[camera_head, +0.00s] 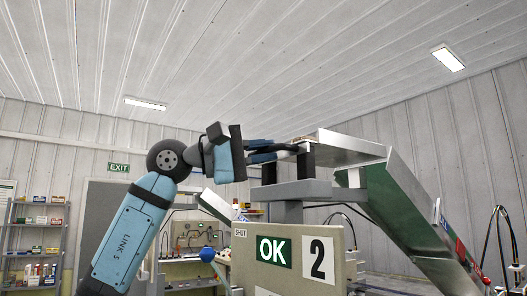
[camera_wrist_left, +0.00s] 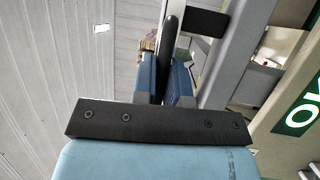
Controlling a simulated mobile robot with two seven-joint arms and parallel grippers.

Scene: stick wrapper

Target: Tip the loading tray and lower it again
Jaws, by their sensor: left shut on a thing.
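The loading tray (camera_head: 352,149) is a bare metal trough at the top of the machine, close to level. Its left end stands above a grey support (camera_head: 292,190) with dark posts. My left gripper (camera_head: 282,151) reaches in from the left at the tray's left end. In the left wrist view its blue fingers (camera_wrist_left: 168,80) are closed around a dark bar (camera_wrist_left: 172,35), which looks like the tray's handle. Some light brown sticks (camera_head: 304,138) show at the tray's left end, partly hidden. My right gripper is in neither view.
A metal chute (camera_head: 412,215) slopes down to the right from the tray. The beige machine front carries an OK sign (camera_head: 274,251) and a number 2 plate (camera_head: 318,258). A shelf (camera_head: 36,240) stands far left, and the space above the tray is clear.

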